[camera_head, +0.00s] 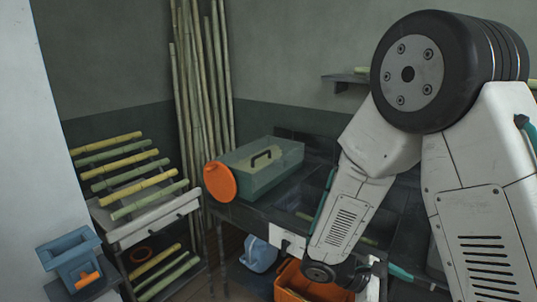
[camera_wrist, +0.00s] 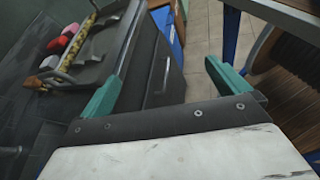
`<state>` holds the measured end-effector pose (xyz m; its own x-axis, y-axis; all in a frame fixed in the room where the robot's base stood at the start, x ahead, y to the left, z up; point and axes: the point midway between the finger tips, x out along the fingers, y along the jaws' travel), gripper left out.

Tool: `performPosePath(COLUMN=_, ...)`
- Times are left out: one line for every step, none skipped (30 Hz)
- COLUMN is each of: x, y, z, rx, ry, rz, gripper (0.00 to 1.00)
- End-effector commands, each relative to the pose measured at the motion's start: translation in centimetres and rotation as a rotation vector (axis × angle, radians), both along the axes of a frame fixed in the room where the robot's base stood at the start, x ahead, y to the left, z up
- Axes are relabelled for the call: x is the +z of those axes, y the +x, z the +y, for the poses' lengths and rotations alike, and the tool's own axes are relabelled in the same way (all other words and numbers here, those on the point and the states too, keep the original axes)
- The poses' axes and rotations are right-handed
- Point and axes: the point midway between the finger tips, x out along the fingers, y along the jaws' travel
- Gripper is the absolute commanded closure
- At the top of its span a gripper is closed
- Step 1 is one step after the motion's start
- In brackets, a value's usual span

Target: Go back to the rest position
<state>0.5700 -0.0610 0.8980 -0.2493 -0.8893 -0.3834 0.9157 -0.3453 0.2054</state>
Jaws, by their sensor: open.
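My gripper (camera_wrist: 168,90) shows in the wrist view as two teal fingers spread wide apart, with nothing between them. Past the fingers are a dark cabinet and a tiled floor. In the head view my arm fills the right side, bent down over the dark workbench (camera_head: 240,213); the gripper is mostly hidden behind it. A clear greenish box (camera_head: 262,172) with a dark handle and an orange round end sits on the bench, to the left of my arm and apart from it.
A rack (camera_head: 150,227) with several cane pieces stands left; tall canes (camera_head: 200,80) lean in the corner. An orange crate (camera_head: 300,285) and blue jug (camera_head: 258,254) sit low by the bench. The wrist view shows a dark cabinet (camera_wrist: 165,78) left and a wooden surface (camera_wrist: 290,12) right.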

Motion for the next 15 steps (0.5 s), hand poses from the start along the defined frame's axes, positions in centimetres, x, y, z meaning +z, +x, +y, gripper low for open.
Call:
performPosePath(x=1.6, y=-1.0, z=-0.1, rx=-0.075, ry=0.048, rz=-0.051, gripper=0.00)
performPosePath(x=2.2, y=-1.7, z=0.0, rx=-0.118, ry=0.076, rz=-0.077, gripper=0.00)
performPosePath(x=3.1, y=-2.5, z=0.1, rx=-0.174, ry=0.115, rz=-0.114, gripper=0.00)
performPosePath(x=3.8, y=-3.1, z=0.3, rx=-0.215, ry=0.143, rz=-0.139, gripper=0.00)
performPosePath(x=4.4, y=-3.8, z=0.4, rx=-0.255, ry=0.171, rz=-0.164, gripper=0.00)
performPosePath(x=5.2, y=-4.5, z=0.6, rx=-0.308, ry=0.211, rz=-0.201, gripper=0.00)
performPosePath(x=5.8, y=-5.1, z=0.8, rx=-0.346, ry=0.241, rz=-0.228, gripper=0.00)
performPosePath(x=6.4, y=-5.6, z=1.0, rx=-0.383, ry=0.269, rz=-0.255, gripper=0.00)
performPosePath(x=7.1, y=-6.3, z=1.2, rx=-0.432, ry=0.308, rz=-0.290, gripper=0.00)
performPosePath(x=7.7, y=-6.8, z=1.4, rx=-0.467, ry=0.339, rz=-0.318, gripper=0.00)
performPosePath(x=8.2, y=-7.3, z=1.7, rx=-0.501, ry=0.368, rz=-0.345, gripper=0.00)
performPosePath(x=9.0, y=-7.9, z=1.9, rx=-0.546, ry=0.408, rz=-0.381, gripper=0.00)
performPosePath(x=9.5, y=-8.4, z=2.2, rx=-0.577, ry=0.438, rz=-0.409, gripper=0.00)
performPosePath(x=10.0, y=-8.8, z=2.4, rx=-0.609, ry=0.468, rz=-0.436, gripper=0.00)
performPosePath(x=10.7, y=-9.4, z=2.7, rx=-0.647, ry=0.507, rz=-0.472, gripper=0.00)
